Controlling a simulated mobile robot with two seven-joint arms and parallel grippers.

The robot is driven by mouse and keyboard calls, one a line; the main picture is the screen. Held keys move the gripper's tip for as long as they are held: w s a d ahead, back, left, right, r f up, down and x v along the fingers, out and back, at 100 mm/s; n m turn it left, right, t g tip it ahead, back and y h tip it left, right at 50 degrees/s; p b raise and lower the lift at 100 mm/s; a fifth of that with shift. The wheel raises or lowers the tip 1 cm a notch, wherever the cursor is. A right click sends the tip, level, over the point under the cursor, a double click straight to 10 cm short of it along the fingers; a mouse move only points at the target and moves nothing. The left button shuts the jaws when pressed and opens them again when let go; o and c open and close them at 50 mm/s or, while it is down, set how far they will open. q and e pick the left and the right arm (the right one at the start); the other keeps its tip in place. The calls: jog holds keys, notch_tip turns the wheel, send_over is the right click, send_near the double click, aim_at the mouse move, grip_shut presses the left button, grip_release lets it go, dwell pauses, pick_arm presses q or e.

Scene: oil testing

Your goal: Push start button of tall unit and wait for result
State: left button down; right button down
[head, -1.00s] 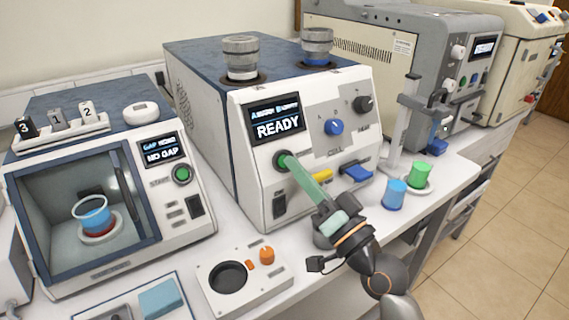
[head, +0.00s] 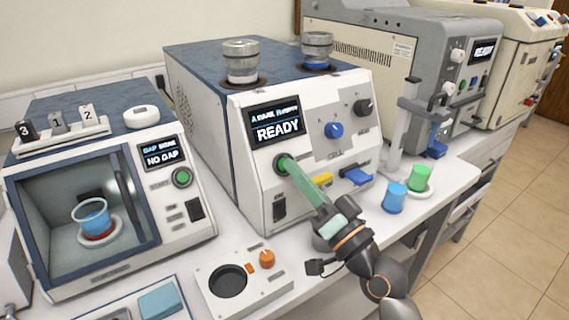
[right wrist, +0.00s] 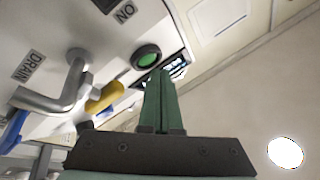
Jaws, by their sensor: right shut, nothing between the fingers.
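The tall unit (head: 285,95) stands in the middle of the bench, with two metal caps on top. Its display (head: 276,126) reads READY. Its round green button (head: 280,161) is on the front below the display, partly covered by my fingertips; it shows more fully in the right wrist view (right wrist: 148,59). My right gripper (head: 288,167) is shut and empty, its long green fingers pointing at the button. In the right wrist view the fingertips (right wrist: 162,76) are right beside the button; I cannot tell whether they touch it. My left gripper is out of view.
On the left stands a shorter unit (head: 190,160) with a NO GAP display and a blue beaker (head: 92,214) inside. Blue (head: 396,197) and green (head: 420,177) cups stand right of the tall unit. A panel with an orange knob (head: 267,259) lies in front.

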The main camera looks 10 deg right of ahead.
dwell(0.3)
dwell(0.7)
jog(key=shift+w, duration=0.1)
jog(key=shift+w+a+f, duration=0.15)
jog(key=shift+w+f, duration=0.05)
jog(key=shift+w, duration=0.1)
jog(key=shift+w+a+f, duration=0.1)
jog(key=shift+w+f, duration=0.1)
jog(key=shift+w, duration=0.15)
dwell(0.7)
jog(key=shift+s, duration=0.1)
jog(key=shift+s+d+r+p, duration=0.25)
jog(key=shift+s+r+p, duration=0.1)
jog(key=shift+s, duration=0.25)
